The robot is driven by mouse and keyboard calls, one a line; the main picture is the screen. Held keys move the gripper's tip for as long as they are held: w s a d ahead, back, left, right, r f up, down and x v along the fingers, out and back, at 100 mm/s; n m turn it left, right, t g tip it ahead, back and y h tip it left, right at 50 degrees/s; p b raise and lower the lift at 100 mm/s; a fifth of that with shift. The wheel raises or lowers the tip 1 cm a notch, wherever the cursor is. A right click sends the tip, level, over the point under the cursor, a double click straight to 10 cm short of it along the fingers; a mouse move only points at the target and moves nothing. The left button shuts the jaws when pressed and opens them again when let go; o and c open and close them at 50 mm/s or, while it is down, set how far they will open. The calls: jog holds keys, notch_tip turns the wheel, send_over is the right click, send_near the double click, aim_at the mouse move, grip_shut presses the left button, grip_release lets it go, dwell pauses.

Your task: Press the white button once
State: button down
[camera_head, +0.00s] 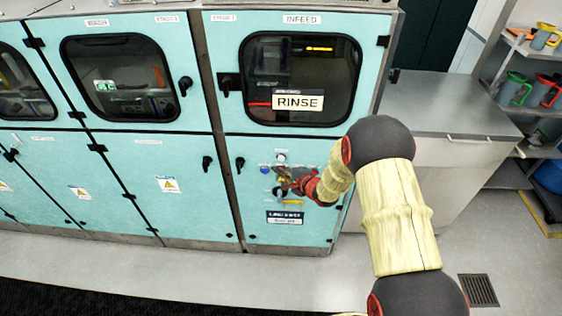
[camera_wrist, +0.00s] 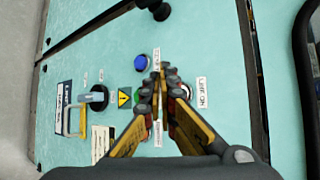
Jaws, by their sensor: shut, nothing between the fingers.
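The white button (camera_head: 281,157) is on the teal panel below the RINSE window in the head view. In the wrist view the white button (camera_wrist: 186,91) is partly hidden behind a finger, beside a white label (camera_wrist: 202,92). My gripper (camera_head: 280,179) is just below the button in the head view. I cannot tell whether the fingertips touch the panel.
A blue button (camera_wrist: 140,62) and a green button (camera_wrist: 139,92) are close to my fingers. A black rotary switch (camera_wrist: 98,98) and a yellow handle-like part (camera_wrist: 73,120) stick out farther left. A grey counter (camera_head: 440,105) stands right of the machine; the floor in front is clear.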

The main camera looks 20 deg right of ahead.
jog(key=shift+w+d, duration=0.2)
jog(key=shift+w, duration=0.35)
jog(key=shift+w+d, duration=0.15)
jog(key=shift+w, duration=0.35)
jog(key=shift+w+p, duration=0.1)
jog(key=shift+p, duration=0.25)
dwell(0.4)
jog(key=shift+w+d, duration=0.1)
jog(key=shift+w, duration=0.15)
jog(key=shift+w+d+r+p, duration=0.1)
jog(key=shift+w+d+p, duration=0.05)
jog(key=shift+w+p, duration=0.25)
dwell(0.9)
dwell(0.3)
jog(key=shift+s+a+p, duration=0.25)
jog(key=shift+s+p, duration=0.05)
jog(key=shift+s, duration=0.45)
jog(key=s, duration=0.1)
jog(key=s+a+p, duration=0.1)
jog(key=s, duration=0.2)
jog(key=shift+s+a, duration=0.3)
jog(key=shift+s, duration=0.1)
